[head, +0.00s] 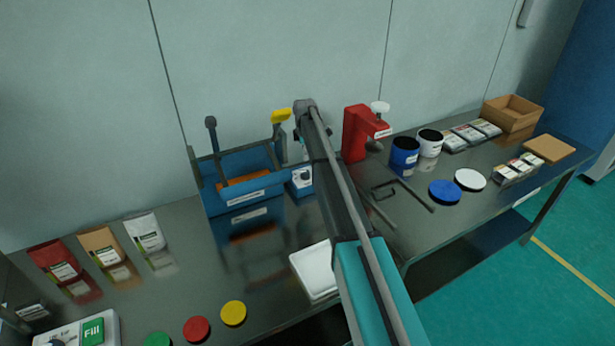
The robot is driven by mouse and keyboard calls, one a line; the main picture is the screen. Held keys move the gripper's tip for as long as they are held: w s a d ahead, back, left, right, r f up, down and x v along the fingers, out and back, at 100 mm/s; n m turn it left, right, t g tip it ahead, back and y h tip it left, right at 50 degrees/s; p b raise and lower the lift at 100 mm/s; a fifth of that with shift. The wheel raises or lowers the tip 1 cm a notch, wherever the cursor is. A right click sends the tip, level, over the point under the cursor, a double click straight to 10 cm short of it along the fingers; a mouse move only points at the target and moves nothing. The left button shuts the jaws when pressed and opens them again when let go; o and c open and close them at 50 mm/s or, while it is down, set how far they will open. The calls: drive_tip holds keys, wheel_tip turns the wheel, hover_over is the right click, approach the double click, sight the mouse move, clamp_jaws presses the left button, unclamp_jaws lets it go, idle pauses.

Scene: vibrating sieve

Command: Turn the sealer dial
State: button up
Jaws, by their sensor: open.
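The blue sealer (245,199) stands against the wall left of my arm, with an orange-brown strip inside and upright dark levers. At its right end is a small blue box with a pale front panel and a dark round dial (305,176). My arm reaches up from the bottom of the head view and passes just right of the dial, its far end near the wall above the box. My gripper does not show clearly; the arm's far end hides that spot. I cannot tell whether anything touches the dial.
A red machine (357,134) and a blue jar (404,157) stand to the right. A white tray (315,270) lies beside my arm. Pouches (147,234) stand at left. Bare bench lies before the sealer.

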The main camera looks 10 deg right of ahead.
sight(305, 171)
drive_tip(key=shift+f+b, duration=4.5)
drive_tip(key=shift+f, duration=0.25)
